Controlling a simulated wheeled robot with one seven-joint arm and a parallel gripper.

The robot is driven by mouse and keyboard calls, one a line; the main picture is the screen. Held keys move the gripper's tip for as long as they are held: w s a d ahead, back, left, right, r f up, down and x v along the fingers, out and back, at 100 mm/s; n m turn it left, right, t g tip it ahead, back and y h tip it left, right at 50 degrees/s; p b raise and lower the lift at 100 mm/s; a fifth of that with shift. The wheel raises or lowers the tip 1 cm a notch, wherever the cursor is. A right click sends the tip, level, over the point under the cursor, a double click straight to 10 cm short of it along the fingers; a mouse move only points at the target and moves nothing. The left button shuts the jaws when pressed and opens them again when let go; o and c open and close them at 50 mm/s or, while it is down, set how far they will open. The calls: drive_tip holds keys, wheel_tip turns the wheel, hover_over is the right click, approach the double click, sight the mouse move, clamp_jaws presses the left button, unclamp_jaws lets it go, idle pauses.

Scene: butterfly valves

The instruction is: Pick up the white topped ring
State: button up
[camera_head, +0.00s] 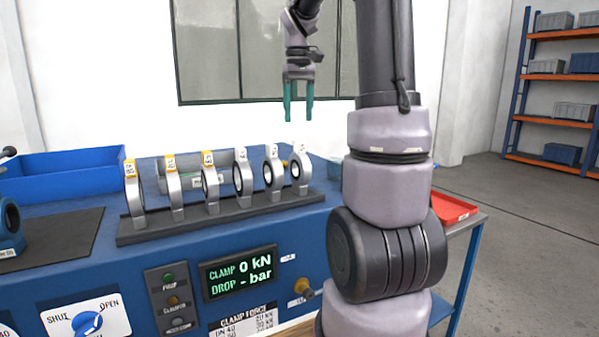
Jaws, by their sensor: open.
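Several upright grey rings stand in a row on a dark rack. The three on the right have white tops: one left of the others (236,178), a middle one (279,177), and one at the right end (305,174). The three on the left have yellow-orange tops: the leftmost (130,198), the second (176,196) and the third (213,187). My gripper (298,117) has teal fingers pointing down, apart and empty. In the picture it hangs above the right end of the row, touching nothing. Its depth relative to the rings is hard to tell.
The rack (205,224) sits on a blue bench with a clamp display (238,273) on its front. A blue bin (65,172) stands at the left, and a red tray (452,208) lies at the right behind my arm. A shelf (556,118) stands far right.

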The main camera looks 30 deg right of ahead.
sight(299, 141)
drive_tip(key=f, duration=1)
drive_tip(key=shift+w+d+f, duration=0.25)
drive_tip(key=shift+w+d, duration=0.05)
clamp_jaws()
idle(1.0)
